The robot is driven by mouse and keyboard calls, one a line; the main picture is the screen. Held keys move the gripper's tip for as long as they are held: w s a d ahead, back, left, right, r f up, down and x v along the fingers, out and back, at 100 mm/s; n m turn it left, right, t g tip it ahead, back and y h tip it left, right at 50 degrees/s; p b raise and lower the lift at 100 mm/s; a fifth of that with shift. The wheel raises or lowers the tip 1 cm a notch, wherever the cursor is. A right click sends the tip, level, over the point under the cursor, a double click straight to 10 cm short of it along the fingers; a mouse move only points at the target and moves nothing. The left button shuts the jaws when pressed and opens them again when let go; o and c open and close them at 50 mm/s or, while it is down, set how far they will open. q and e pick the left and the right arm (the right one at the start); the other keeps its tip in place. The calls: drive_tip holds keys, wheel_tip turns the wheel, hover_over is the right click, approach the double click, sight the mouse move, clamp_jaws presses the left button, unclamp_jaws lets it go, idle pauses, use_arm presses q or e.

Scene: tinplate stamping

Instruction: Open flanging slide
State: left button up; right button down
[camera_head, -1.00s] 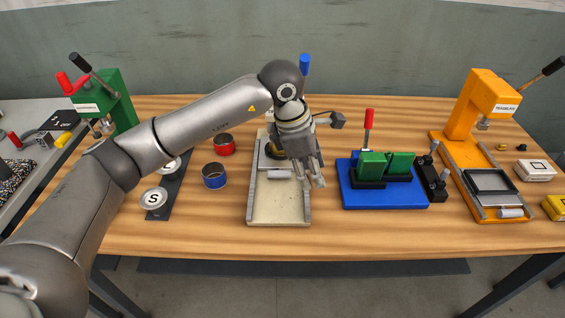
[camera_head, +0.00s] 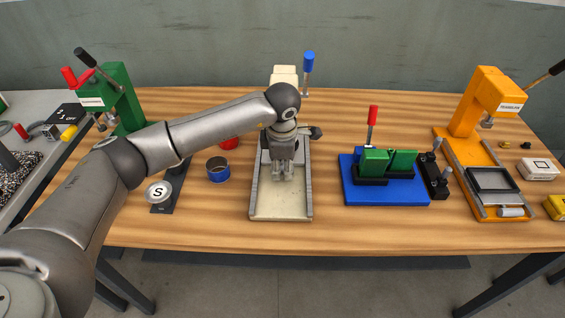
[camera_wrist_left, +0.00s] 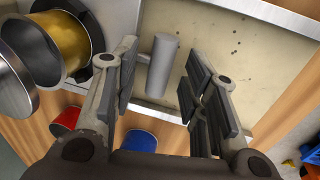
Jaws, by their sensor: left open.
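The cream flanging machine (camera_head: 265,211) stands at mid-table, with a long tray between two grey rails. My left gripper (camera_head: 283,178) points down over the tray, open. In the left wrist view, the slide's grey cylindrical handle (camera_wrist_left: 162,62) lies between the spread fingers, nearer the left finger; contact cannot be told. A gold can (camera_wrist_left: 62,48) sits in a dark round holder beside the handle. In the head view my gripper hides the handle and slide. The machine's blue-knobbed lever (camera_head: 309,63) stands upright behind. My right gripper is not in view.
A blue can (camera_head: 217,170) and a partly hidden red can (camera_head: 228,142) stand left of the machine. A blue fixture with green blocks (camera_head: 385,193) is to the right. A green press (camera_head: 118,92) and an orange press (camera_head: 480,100) stand farther out. The front table strip is clear.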

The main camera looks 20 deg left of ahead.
use_arm(q)
drive_tip(key=shift+f, duration=0.3)
clamp_jaws()
idle(0.3)
